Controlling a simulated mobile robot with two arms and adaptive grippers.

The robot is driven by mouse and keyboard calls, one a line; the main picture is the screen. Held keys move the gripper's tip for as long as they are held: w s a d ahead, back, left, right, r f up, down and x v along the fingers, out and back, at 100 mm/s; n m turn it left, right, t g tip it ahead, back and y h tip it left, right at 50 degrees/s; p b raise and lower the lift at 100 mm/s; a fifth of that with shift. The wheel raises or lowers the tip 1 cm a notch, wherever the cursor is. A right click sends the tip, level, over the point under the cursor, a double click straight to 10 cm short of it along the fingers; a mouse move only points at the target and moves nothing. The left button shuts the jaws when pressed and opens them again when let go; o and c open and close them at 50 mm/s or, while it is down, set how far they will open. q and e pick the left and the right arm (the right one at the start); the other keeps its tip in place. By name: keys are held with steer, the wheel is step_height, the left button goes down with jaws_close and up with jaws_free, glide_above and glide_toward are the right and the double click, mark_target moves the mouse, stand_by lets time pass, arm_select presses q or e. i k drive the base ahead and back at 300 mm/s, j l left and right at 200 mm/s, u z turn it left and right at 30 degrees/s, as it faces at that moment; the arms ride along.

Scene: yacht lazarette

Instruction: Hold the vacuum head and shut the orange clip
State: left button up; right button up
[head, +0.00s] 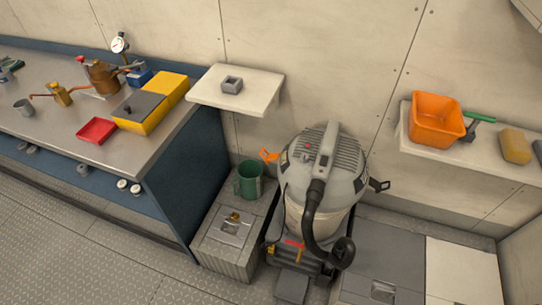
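The vacuum stands upright on the floor right of centre, with a pale drum (297,215) under a grey vacuum head (335,150). The orange clip (269,156) is at the left side of the head and juts outward, looking swung open. A dark clip (379,186) juts out at the right side. A black hose (312,215) curves down the front from the head. The head appears to sit on the drum; the seam is partly hidden. Neither of my grippers is in the head view.
A green mug (249,180) stands on a grey locker (224,255) just left of the vacuum. A workbench (60,80) with tools is at left. A small white shelf (205,92) hangs behind. A right shelf (470,150) holds an orange bin (436,120). Floor at lower left is clear.

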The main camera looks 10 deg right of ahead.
mark_target(270, 157)
steer(key=i+j+z, duration=0.3)
steer(key=j+z, duration=0.25)
steer(key=i+j+z, duration=0.15)
steer(key=j+z, duration=0.15)
